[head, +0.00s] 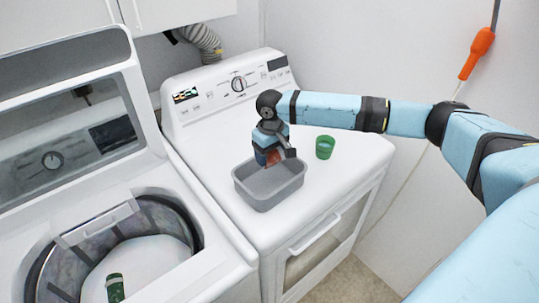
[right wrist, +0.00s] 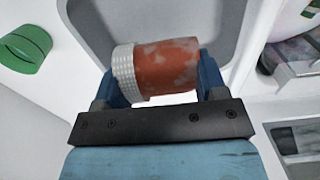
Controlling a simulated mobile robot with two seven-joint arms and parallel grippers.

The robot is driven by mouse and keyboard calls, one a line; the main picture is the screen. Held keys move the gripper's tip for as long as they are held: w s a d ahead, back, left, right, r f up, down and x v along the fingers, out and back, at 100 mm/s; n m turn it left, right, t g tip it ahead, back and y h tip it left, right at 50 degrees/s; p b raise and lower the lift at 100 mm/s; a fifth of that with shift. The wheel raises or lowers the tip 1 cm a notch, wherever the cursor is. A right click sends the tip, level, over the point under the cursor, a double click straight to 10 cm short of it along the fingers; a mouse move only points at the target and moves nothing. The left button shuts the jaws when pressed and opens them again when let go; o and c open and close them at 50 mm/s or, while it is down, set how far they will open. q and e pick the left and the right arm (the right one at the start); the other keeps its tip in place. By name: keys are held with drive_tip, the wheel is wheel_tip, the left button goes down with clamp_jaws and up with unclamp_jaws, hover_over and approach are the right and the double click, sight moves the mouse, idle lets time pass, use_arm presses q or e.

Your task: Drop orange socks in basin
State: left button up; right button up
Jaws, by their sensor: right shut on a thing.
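The orange socks (right wrist: 168,66), a rolled bundle with a white ribbed cuff, are between the blue fingers of my right gripper (right wrist: 158,80) in the right wrist view. In the head view my right gripper (head: 270,157) points down over the grey basin (head: 270,195), and only a small orange patch of the socks shows. The basin stands on top of the white dryer; its grey rim and inside also show behind the socks in the right wrist view (right wrist: 150,22). The gripper hides part of the basin's far side. My left gripper is not in view.
A small green cup-shaped item (head: 325,147) stands on the dryer top (head: 225,135), right of the basin. The open washer (head: 140,225) is at the left, with a green item (head: 115,288) inside. An orange-handled tool (head: 476,54) hangs at the right wall.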

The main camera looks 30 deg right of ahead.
drive_tip(key=shift+w+f+b, duration=0.1)
drive_tip(key=shift+f+b, duration=1.35)
drive_tip(key=shift+b, duration=0.35)
drive_tip(key=shift+p, duration=0.3)
drive_tip(key=shift+f, duration=0.7)
drive_tip(key=o, duration=0.9)
drive_tip(key=shift+o, duration=0.8)
wheel_tip(320, 180, up, 14)
drive_tip(key=shift+f+b, duration=0.1)
drive_tip(key=shift+b, duration=0.45)
